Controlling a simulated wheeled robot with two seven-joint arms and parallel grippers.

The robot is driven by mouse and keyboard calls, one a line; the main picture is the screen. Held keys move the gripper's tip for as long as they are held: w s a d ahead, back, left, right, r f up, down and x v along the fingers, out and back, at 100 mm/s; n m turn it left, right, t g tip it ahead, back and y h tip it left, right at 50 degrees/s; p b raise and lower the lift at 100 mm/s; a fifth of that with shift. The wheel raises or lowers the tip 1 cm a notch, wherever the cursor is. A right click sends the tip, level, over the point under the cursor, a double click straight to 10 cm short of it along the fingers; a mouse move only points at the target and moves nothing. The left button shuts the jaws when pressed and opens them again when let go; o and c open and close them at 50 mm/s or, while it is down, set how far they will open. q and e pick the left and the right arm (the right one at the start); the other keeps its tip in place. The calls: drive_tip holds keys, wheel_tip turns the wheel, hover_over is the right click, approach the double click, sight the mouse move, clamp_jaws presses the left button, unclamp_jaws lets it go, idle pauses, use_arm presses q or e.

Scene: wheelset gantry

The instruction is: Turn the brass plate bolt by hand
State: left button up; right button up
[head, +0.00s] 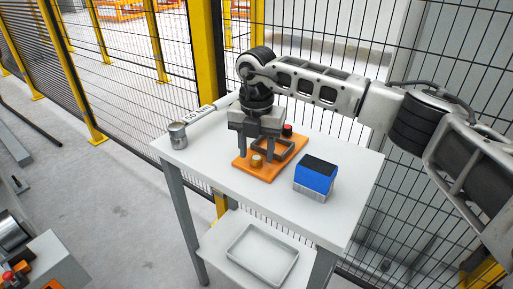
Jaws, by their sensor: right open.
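The brass plate bolt (256,160) stands on the front part of an orange plate (245,168) on the white table. My right gripper (256,155) points down over the plate, with its fingers apart around or just behind the bolt. I cannot tell whether the fingers touch the bolt. A dark square frame and a red-topped knob (287,130) sit farther back on the plate, partly hidden by my gripper. My left gripper is not in view.
A blue box with a dark top (316,175) stands right of the plate. A metal can (177,135) is at the table's left corner. An empty tray (262,254) lies on the lower shelf. Wire fencing with yellow posts (207,60) stands behind the white table (210,160).

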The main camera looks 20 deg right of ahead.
sight(257, 157)
wheel_tip(257, 157, up, 16)
idle(0.5)
drive_tip(key=shift+s, duration=0.1)
